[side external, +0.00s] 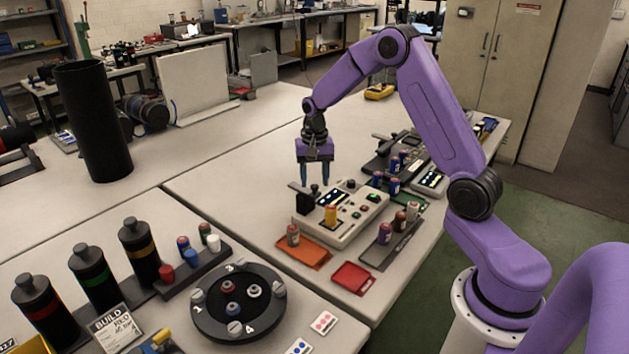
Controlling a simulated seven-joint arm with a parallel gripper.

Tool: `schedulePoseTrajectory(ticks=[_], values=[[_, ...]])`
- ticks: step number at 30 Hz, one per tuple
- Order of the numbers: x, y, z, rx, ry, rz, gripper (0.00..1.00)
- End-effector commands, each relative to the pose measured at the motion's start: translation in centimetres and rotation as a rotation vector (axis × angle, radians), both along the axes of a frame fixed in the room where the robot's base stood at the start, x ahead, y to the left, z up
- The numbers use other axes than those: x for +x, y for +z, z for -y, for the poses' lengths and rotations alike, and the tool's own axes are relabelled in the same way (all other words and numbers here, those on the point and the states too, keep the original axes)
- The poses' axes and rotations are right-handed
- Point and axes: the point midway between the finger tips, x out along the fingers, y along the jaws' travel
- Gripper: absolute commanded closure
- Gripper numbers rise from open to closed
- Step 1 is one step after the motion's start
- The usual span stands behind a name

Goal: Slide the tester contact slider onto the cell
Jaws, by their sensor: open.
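The tester (365,208) is a beige box with a display, colored buttons and a knob on top, near the right edge of the table. Whether the fingers straddle the slider's knob I cannot tell. Nothing shows between the fingers.
An orange tray (303,257) with a cell on it and a red tray (354,278) lie in front of the tester. Dark racks with cells (393,245) stand to its right and behind. A round numbered turntable (238,325) is at front left. Table left of the tester is clear.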

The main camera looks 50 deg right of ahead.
Motion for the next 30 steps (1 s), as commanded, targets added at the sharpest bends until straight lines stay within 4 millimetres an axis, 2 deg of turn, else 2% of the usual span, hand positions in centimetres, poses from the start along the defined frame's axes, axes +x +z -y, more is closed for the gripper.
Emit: schedulePoseTrajectory(ticks=[5, 14, 18, 19, 26, 30], values=[[0.0, -1.2, 0.0, 0.0, 0.0, -0.001, 0.5], [0.0, -1.3, 0.0, 0.0, 0.0, 0.0, 0.5], [0.0, -1.3, 0.0, 0.0, 0.0, 0.0, 0.96], [0.0, -1.3, 0.0, 0.0, 0.0, 0.0, 1.0], [-0.4, -1.2, 0.0, 0.0, 0.0, 0.0, 1.0], [-1.9, -1.2, 0.0, 0.0, -0.001, 0.0, 1.0]])
